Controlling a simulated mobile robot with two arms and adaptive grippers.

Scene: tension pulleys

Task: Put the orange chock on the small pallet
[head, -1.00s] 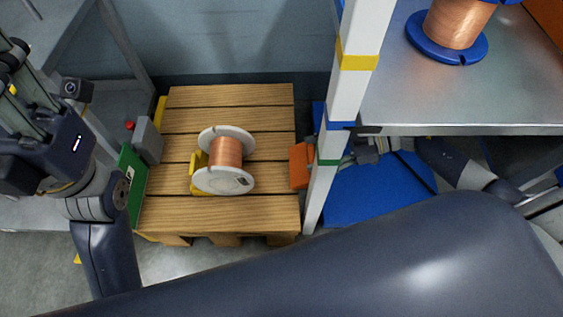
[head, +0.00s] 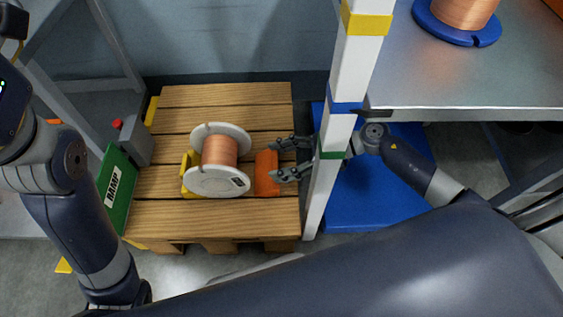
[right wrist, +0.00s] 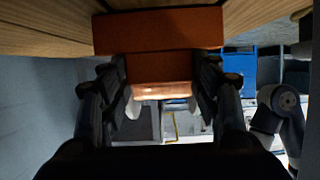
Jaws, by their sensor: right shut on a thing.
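The orange chock (head: 266,174) is at the right part of the small wooden pallet (head: 225,218), just right of the copper spool (head: 220,152) with white flanges. My right gripper (head: 272,161) reaches in from the right past the white post and is shut on the chock. In the right wrist view the chock (right wrist: 160,30) sits between the two dark fingers, with pallet boards on both sides. I cannot tell whether the chock touches the boards. A yellow chock (head: 187,176) is at the spool's left side. My left gripper's fingers are out of view.
The white post (head: 328,180) with coloured bands stands right beside the pallet, close to my right forearm. A green ramp board (head: 115,190) is at the pallet's left. A metal table (head: 470,85) with another copper spool is at upper right.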

